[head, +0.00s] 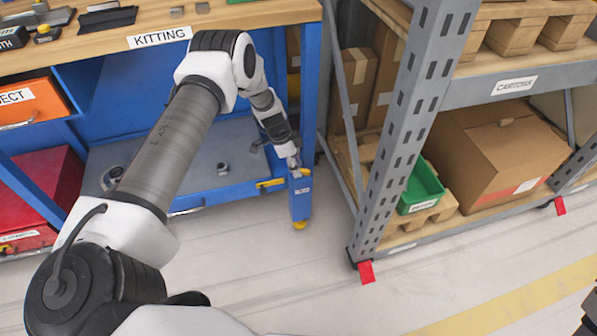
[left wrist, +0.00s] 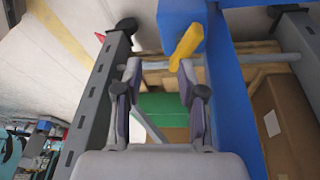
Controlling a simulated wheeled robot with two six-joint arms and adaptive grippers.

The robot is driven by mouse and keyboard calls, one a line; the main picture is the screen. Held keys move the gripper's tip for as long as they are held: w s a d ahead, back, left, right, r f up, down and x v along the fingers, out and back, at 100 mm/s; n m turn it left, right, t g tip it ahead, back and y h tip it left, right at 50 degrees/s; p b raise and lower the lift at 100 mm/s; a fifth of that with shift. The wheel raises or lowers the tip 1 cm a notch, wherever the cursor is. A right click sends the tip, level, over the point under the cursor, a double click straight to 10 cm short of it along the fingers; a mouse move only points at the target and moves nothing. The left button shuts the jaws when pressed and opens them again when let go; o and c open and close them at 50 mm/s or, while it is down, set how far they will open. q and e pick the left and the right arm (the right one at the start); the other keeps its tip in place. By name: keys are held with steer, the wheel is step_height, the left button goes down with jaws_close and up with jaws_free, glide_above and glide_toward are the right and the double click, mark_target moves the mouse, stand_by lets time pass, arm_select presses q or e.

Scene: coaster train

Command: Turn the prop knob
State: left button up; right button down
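A blue post with a small label (head: 300,190) stands at the front right corner of the workbench. A yellow handle (head: 270,183) sticks out to its left, and a yellow tip shows at its bottom. In the left wrist view a yellow lever-like piece (left wrist: 186,46) sits on a blue block, beyond and slightly right of the fingertips; I cannot tell which yellow part is the prop knob. My left gripper (head: 293,161) is just above the blue post in the head view. In the wrist view its fingers (left wrist: 160,82) are apart with nothing between them.
A grey rack (head: 395,140) stands close to the right, holding a green bin (head: 424,186) and a large carton (head: 500,150). The blue bench has a lower shelf (head: 185,165). A blue leg (left wrist: 232,105) runs close beside the right finger. The floor in front is clear.

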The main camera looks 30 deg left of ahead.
arm_select(q)
steer(key=a+r+m, duration=0.1)
steer(key=w+a+m, duration=0.1)
steer(key=a+r+m+h, duration=0.1)
steer(key=shift+w+a+r, duration=0.25)
steer(key=shift+w+r, duration=0.1)
steer(key=shift+w, duration=0.05)
steer(key=shift+m, duration=0.3)
steer(key=b+x, duration=0.2)
steer(key=x, duration=0.5)
steer(key=shift+d+f, duration=0.1)
steer(key=shift+f, duration=0.05)
jaws_close()
